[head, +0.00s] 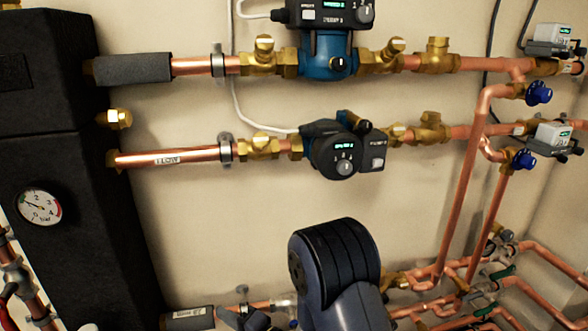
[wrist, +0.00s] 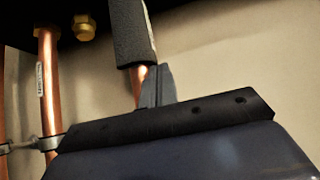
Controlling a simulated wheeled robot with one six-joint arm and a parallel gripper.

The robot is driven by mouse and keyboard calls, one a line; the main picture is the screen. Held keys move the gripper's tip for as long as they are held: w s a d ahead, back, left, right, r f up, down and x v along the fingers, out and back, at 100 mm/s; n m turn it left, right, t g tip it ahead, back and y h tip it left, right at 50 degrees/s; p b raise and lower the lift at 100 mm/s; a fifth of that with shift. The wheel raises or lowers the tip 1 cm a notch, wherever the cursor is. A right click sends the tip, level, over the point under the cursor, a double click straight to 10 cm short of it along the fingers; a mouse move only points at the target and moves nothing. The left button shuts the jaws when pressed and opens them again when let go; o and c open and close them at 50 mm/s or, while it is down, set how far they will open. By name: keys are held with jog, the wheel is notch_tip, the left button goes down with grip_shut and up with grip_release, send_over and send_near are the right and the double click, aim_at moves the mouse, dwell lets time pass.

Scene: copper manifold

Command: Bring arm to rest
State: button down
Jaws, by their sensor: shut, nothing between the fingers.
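My gripper (wrist: 158,72) shows in the wrist view with its two grey fingers together and nothing between them. The fingertips overlap, in the picture, a short bare copper stretch at the end of a black-sleeved pipe (wrist: 130,35). I cannot tell whether they touch it. In the head view my dark arm rises at the bottom centre, in front of the wall and the lower pipes. It hides part of the lowest pipe run, and the gripper's fingertips cannot be made out there.
Two pumps, the upper one blue (head: 326,55) and the lower one black (head: 338,155), sit on copper pipes above my arm. A black housing with a gauge (head: 39,207) stands left. Copper pipes with valves (head: 500,270) crowd the lower right. Bare wall (head: 240,220) lies between.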

jog(key=shift+w+d, duration=0.25)
jog(key=shift+d, duration=0.35)
jog(key=shift+w+d, duration=0.25)
jog(key=shift+d, duration=0.35)
jog(key=shift+a, duration=0.15)
